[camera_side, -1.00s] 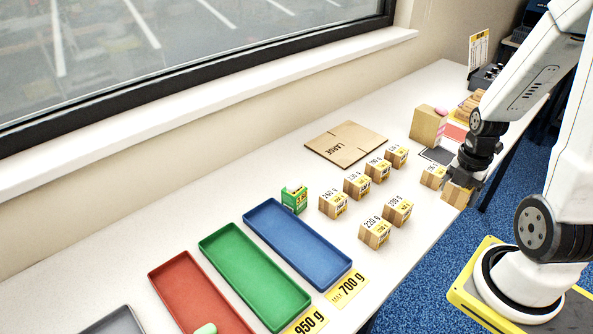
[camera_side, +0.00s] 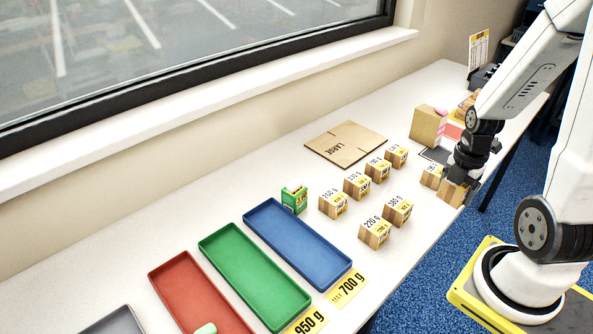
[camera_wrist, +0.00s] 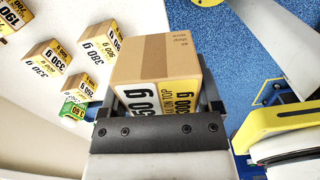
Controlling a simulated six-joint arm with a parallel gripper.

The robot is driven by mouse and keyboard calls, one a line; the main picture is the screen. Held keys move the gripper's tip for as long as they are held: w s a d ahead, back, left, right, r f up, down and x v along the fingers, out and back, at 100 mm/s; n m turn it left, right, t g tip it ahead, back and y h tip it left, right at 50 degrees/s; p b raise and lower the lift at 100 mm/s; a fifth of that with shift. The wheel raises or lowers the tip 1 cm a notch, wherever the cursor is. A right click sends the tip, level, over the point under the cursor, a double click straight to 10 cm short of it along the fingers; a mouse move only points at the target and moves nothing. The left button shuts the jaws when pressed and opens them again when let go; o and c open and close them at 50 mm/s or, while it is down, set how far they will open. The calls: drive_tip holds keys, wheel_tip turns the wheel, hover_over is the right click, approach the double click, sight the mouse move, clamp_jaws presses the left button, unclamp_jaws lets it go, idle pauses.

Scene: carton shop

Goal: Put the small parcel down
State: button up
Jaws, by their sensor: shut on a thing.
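My gripper (camera_side: 464,176) is shut on a small brown parcel (camera_side: 452,194) at the table's front edge, on the right. In the wrist view the parcel (camera_wrist: 157,58) fills the space between the two fingers of my gripper (camera_wrist: 159,100), with a yellow and white printed label partly hidden by the gripper body. I cannot tell whether its underside touches the table. Another small labelled parcel (camera_side: 432,176) stands close beside it on the left.
Several weight-marked parcels (camera_side: 357,184) stand in rows on the white table. A flat carton marked LARGE (camera_side: 345,145) lies behind them. A taller carton (camera_side: 427,127) stands behind my gripper. Blue (camera_side: 259,213), green (camera_side: 215,244) and red (camera_side: 168,270) trays lie at left.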

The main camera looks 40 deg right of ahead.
drive_tip(key=w+a+m, duration=1.6)
drive_tip(key=w+a, duration=0.1)
drive_tip(key=w, duration=0.4)
drive_tip(key=shift+a+r+m, duration=0.2)
drive_tip(key=shift+r+m, duration=0.2)
hover_over(313, 193)
drive_tip(key=f, duration=0.9)
drive_tip(key=shift+s, duration=0.4)
drive_tip(key=shift+w+d+f, duration=0.1)
drive_tip(key=shift+w+f, duration=0.35)
